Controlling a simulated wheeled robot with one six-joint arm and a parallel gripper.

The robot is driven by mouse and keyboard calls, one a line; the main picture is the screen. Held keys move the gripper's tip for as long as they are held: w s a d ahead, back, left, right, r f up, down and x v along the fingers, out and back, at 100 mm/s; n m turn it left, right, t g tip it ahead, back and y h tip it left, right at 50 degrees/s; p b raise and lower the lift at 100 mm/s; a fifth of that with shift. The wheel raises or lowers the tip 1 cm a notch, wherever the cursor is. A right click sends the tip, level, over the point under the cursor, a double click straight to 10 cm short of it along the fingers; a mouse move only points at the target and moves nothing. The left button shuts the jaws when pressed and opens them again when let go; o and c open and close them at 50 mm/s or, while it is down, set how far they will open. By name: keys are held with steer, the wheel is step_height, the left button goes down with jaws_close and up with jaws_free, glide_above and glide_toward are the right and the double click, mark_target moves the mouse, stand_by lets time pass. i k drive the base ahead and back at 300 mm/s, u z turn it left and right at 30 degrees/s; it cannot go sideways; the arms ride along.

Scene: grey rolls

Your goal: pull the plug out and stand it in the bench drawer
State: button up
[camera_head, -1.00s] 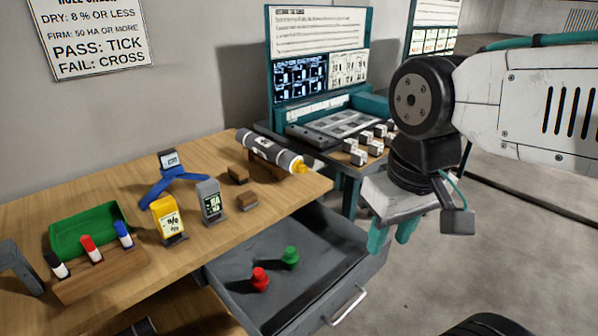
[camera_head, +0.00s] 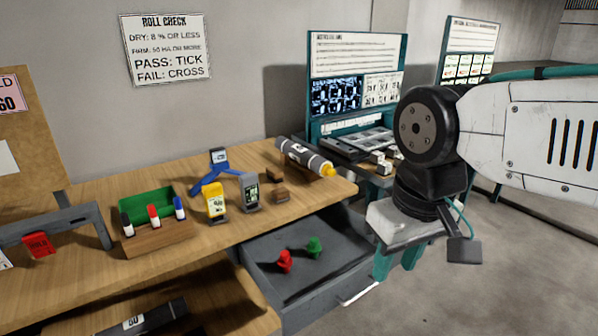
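A dark grey roll (camera_head: 303,155) lies on a small wooden rest at the back right of the bench. A yellow plug (camera_head: 327,169) sits in its right end. The bench drawer (camera_head: 345,262) is pulled open below the bench's right end. A red plug (camera_head: 284,261) and a green plug (camera_head: 313,246) stand on its floor, apart from each other. My gripper (camera_head: 396,263) points down to the right of the drawer and the yellow plug, apart from both. Its teal fingers are spread with nothing seen between them; the fingertips are small here.
On the bench (camera_head: 100,195) stand a yellow meter (camera_head: 214,203), a grey meter (camera_head: 249,192), a blue stand (camera_head: 222,176), wooden blocks (camera_head: 279,194) and a marker rack (camera_head: 158,238). Another roll (camera_head: 140,322) lies on the lower shelf. Floor is clear at right.

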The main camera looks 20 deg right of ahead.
mark_target(342, 264)
steer(key=u, duration=0.15)
steer(key=i, duration=0.95)
steer(key=z, duration=0.4)
